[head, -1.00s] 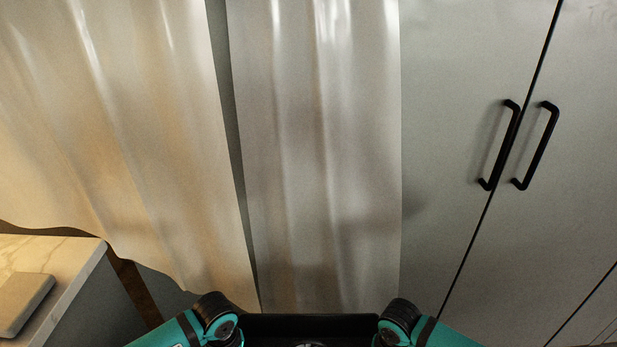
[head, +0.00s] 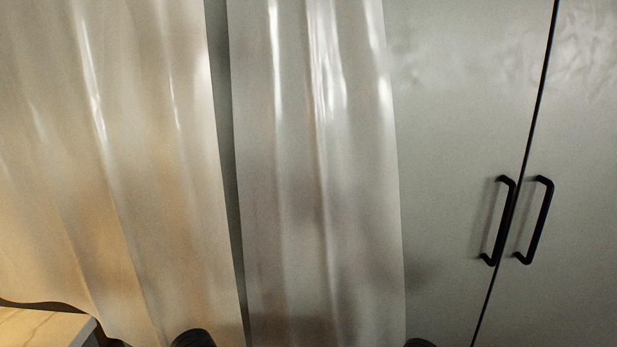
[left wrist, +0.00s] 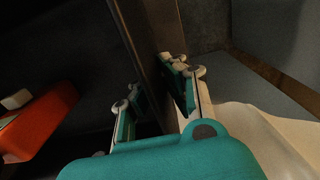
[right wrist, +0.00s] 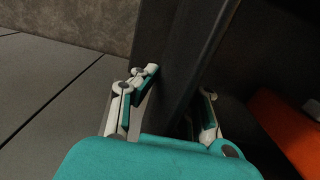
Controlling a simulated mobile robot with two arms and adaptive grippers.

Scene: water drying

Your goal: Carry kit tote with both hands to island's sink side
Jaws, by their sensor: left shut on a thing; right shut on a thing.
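The dark kit tote shows in both wrist views but not in the head view. In the left wrist view my left gripper (left wrist: 157,86) has its fingers on either side of the tote's wall (left wrist: 160,25) and is shut on it. In the right wrist view my right gripper (right wrist: 172,92) is shut on the opposite wall (right wrist: 196,40). An orange-red item (left wrist: 40,125) lies inside the tote; it also shows in the right wrist view (right wrist: 288,130). The tote's floor is mostly in shadow. In the head view only dark tops of my arms show at the bottom edge.
Pale glossy curtains (head: 310,150) hang straight ahead. Grey cabinet doors (head: 450,120) with black handles (head: 537,220) stand at the right. A marble-topped counter (head: 45,328) corner is at the lower left. Grey tiled floor (right wrist: 45,80) shows beside the tote in the right wrist view.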

